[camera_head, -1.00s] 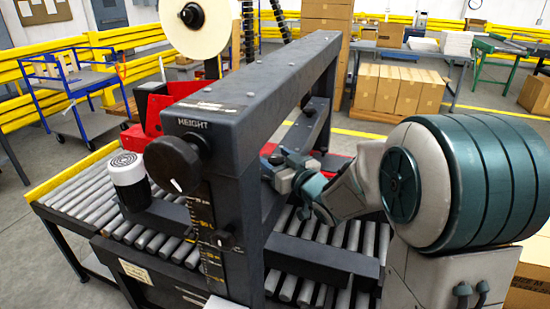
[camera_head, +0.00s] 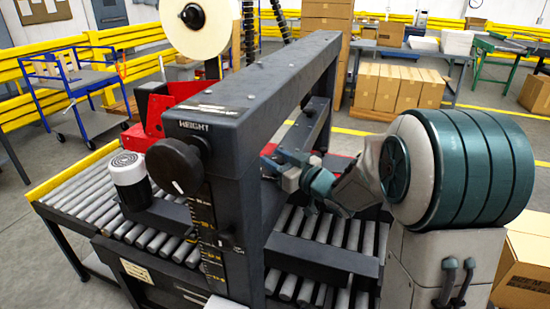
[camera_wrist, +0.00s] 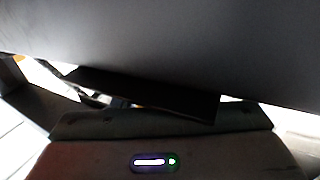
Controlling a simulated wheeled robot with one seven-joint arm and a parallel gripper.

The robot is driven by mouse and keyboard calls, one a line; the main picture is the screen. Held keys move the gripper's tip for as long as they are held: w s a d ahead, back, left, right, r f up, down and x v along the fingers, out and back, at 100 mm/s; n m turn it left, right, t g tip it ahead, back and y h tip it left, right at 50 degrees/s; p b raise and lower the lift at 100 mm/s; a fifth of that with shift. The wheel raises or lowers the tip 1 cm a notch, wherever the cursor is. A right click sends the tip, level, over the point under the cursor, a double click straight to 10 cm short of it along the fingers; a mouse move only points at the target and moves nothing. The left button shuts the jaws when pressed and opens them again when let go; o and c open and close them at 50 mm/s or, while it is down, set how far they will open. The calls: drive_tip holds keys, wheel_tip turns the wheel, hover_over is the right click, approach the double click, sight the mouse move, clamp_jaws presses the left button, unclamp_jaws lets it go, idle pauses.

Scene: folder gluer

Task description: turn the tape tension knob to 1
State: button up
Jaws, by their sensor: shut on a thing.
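The machine's dark grey frame (camera_head: 250,110) crosses the middle of the head view. My gripper (camera_head: 270,165) reaches in behind its near post from the right. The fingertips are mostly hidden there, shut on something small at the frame. I take it to be the tape tension knob, but its dial, marks and pointer do not show. In the wrist view my gripper's body with a small lit strip fills the bottom, a dark flat piece (camera_wrist: 150,90) lies above it, and a large grey surface (camera_wrist: 190,45) fills the top.
A big black knob (camera_head: 175,165) with a white pointer mark sits on the near post above a yellow scale. A roller conveyor (camera_head: 75,205) runs under the frame. A white-topped cylinder (camera_head: 128,178) stands at left. A tape roll (camera_head: 193,20) and a red part (camera_head: 150,112) are behind.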

drive_tip(key=shift+n+g+y, duration=0.5)
drive_tip(key=shift+y, duration=0.1)
drive_tip(key=o, duration=0.9)
drive_tip(key=b+v, duration=0.1)
drive_tip(key=v, duration=1.3)
drive_tip(key=shift+w, duration=0.1)
